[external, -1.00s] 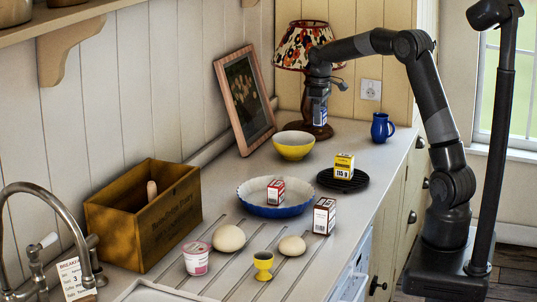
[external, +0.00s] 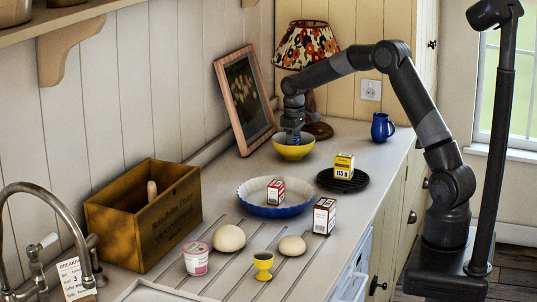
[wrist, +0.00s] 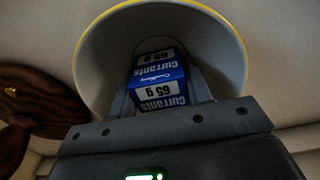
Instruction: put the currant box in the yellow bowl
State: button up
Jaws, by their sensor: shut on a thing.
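The yellow bowl (external: 294,151) stands on the counter in front of the lamp, yellow outside and grey-white inside. In the wrist view the bowl (wrist: 225,55) surrounds the currant box (wrist: 158,80), a blue carton with white "Currants 65 g" lettering. My gripper (external: 293,134) points down into the bowl from above. In the wrist view my gripper (wrist: 160,95) has its fingers on either side of the box and is shut on it. The box is within the bowl's rim; whether it touches the bottom cannot be told.
A yellow-topped box (external: 344,162) stands on a black rack (external: 342,182). A blue dish (external: 270,210) holds a red-and-white box (external: 276,191). Another box (external: 324,216) stands nearby. A picture frame (external: 245,100), lamp (external: 307,45) and blue jug (external: 382,127) are near the bowl.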

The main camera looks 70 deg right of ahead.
jog(key=shift+f, duration=0.15)
jog(key=o, duration=0.7)
